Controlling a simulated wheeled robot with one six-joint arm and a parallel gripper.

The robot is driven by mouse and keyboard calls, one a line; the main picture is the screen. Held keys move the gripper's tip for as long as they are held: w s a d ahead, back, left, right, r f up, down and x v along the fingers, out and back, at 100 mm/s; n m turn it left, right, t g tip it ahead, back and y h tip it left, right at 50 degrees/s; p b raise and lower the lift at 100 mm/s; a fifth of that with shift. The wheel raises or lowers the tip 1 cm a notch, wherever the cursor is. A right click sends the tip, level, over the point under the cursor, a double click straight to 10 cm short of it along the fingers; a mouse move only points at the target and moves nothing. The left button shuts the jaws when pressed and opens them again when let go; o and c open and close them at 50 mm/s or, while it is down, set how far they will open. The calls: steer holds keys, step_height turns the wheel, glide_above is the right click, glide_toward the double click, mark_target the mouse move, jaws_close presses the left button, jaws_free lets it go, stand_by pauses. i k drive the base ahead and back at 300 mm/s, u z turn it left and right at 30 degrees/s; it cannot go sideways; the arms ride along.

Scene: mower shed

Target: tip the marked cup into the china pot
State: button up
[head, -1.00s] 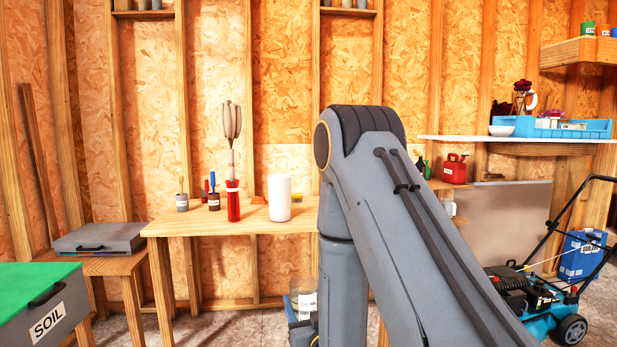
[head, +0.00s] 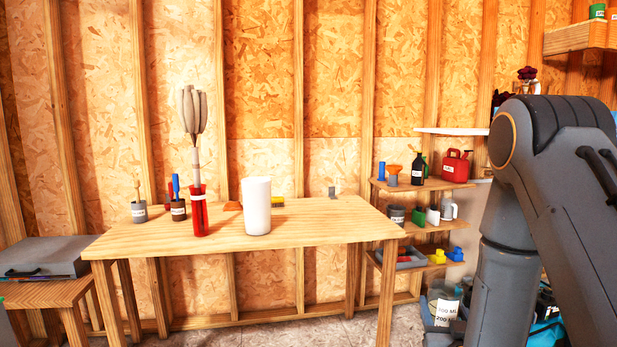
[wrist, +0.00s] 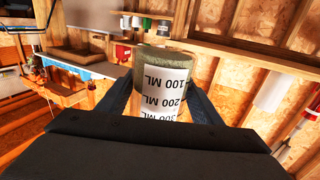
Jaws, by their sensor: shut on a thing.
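My gripper (wrist: 163,97) is shut on the marked cup (wrist: 168,88), a clear cup with a white label reading 100, 200 and 300 ML. In the wrist view the cup lies between the two dark fingers, its print upside down; greenish grey shows at its far end, and I cannot tell whether that is contents. In the head view the cup (head: 446,304) is low, left of my arm, and looks upright. A plain white cylinder (head: 257,206), which looks like the china pot, stands upright on the wooden table, left of and apart from the cup. Its inside is hidden.
On the wooden table (head: 300,228) a red vase (head: 199,212) with a tall grey stem stands left of the white cylinder. Tool pots (head: 178,210) stand behind it. A shelf rack (head: 425,185) with a red can (head: 456,166) is behind the cup. The table's right half is mostly clear.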

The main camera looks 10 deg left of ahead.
mark_target(256, 191)
steer(key=z, duration=0.2)
steer(key=i, duration=0.7)
steer(key=u, duration=0.8)
steer(key=i, duration=0.65)
steer(key=u, duration=0.7)
